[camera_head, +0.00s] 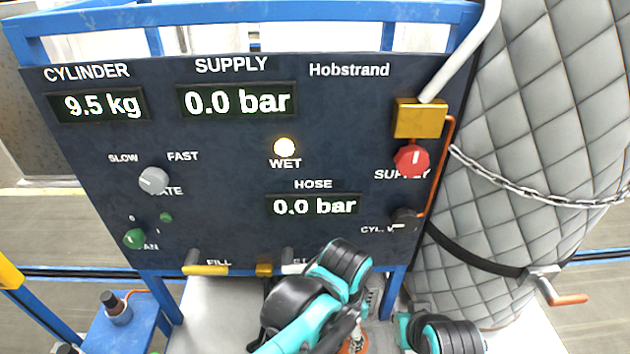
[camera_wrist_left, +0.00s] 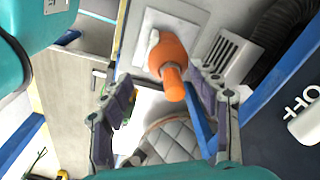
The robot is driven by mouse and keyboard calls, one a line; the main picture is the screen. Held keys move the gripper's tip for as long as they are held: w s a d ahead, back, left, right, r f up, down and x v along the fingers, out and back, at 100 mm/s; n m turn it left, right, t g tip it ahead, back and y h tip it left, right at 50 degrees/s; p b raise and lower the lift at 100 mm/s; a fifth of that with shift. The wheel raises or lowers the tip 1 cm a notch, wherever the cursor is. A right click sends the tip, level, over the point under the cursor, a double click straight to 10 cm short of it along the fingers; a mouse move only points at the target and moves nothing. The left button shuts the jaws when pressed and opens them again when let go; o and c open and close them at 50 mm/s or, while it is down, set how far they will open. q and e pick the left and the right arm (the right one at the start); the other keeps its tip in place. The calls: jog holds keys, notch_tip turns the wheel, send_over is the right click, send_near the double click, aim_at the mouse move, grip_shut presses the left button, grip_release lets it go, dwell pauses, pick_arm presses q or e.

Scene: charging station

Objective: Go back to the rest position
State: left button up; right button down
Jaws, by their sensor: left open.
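My left gripper (camera_wrist_left: 155,88) is open in the left wrist view, its two fingers spread apart. An orange rounded knob or fitting (camera_wrist_left: 168,55) shows between and beyond the fingers, nearer the right finger. I cannot tell whether it touches that finger. In the head view my left arm covers the lower middle of the dark control panel (camera_head: 230,150), and its fingers are mostly hidden. Part of my right arm shows at the bottom right of the head view, but its gripper is out of sight.
The panel carries a red supply knob (camera_head: 411,160), a grey rate knob (camera_head: 153,180), a yellow fill handle (camera_head: 206,269) and a lit wet lamp (camera_head: 284,147). A grey quilted cylinder (camera_head: 550,130) with a chain (camera_head: 520,192) stands at right. A blue side table (camera_head: 115,335) stands lower left.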

pick_arm(q)
jog(key=a+f+n+t+b, duration=0.3)
jog(key=a+f+n+b, duration=0.1)
jog(key=a, duration=0.7)
jog(key=a+f+n+t+b, duration=0.3)
jog(key=a+f+n+b, duration=0.2)
jog(key=a, duration=0.7)
jog(key=shift+w+a+f+n+t+b, duration=0.15)
jog(key=shift+w+a+n+t+b, duration=0.15)
jog(key=shift+n+b, duration=0.85)
pick_arm(e)
notch_tip(320, 180, down, 11)
jog(key=shift+s+f, duration=0.2)
pick_arm(q)
jog(key=shift+d+f, duration=0.1)
pick_arm(e)
jog(key=shift+f, duration=0.1)
